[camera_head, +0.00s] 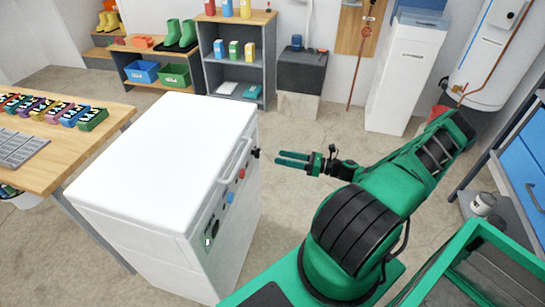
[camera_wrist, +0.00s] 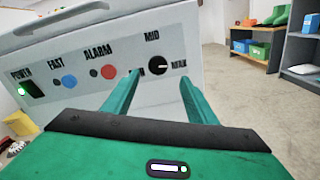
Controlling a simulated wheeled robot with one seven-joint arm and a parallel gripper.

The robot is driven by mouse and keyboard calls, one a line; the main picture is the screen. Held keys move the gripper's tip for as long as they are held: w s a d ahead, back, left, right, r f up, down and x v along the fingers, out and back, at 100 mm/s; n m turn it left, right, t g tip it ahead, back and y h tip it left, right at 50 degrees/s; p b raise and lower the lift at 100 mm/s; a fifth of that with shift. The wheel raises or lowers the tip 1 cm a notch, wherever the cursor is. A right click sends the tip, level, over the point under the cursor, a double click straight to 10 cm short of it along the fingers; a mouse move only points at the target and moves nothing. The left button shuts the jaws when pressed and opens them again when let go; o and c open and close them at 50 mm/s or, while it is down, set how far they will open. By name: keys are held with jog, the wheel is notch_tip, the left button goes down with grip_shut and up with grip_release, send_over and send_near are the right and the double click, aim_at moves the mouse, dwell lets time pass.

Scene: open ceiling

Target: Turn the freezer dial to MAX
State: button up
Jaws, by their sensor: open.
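The white chest freezer (camera_head: 160,140) stands left of my arm, lid shut, with its control panel facing my gripper. The dial (camera_wrist: 158,66) is a round black knob at the panel's right end, with MID above it and MAX to its right; the label on its left is partly hidden by a finger. Its white mark appears to lie level, towards the MAX side. The dial also shows in the head view (camera_head: 256,152). My gripper (camera_head: 279,158) is open and empty, pointing at the panel; in the wrist view its fingers (camera_wrist: 159,77) flank the dial, apparently short of it.
A blue button (camera_wrist: 69,81), a red button (camera_wrist: 109,72) and a green-lit power switch (camera_wrist: 30,90) sit left of the dial. The lid handle (camera_head: 236,158) juts out near the dial. A wooden table (camera_head: 50,165) stands left; the floor behind my gripper is clear.

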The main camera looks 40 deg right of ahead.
jog(key=shift+v, duration=1.15)
jog(key=s+a+r+n+g+h, duration=0.1)
jog(key=s+a+r+n+g, duration=0.45)
jog(key=n+g, duration=0.6)
jog(key=s+a+r+n+g+h, duration=0.1)
jog(key=s+a+r+n+h, duration=0.1)
jog(key=s+r+n, duration=0.3)
jog(key=s+a+r+n+h, duration=0.2)
jog(key=s+r+n+h, duration=0.2)
jog(key=s+r, duration=0.5)
jog(key=s+a+r+n+g+h, duration=0.1)
jog(key=s+r+n, duration=0.4)
jog(key=r, duration=0.8)
jog(key=shift+s+a+n+g+h, duration=0.35)
jog(key=shift+s+a+h, duration=0.5)
jog(key=shift+s+h, duration=0.45)
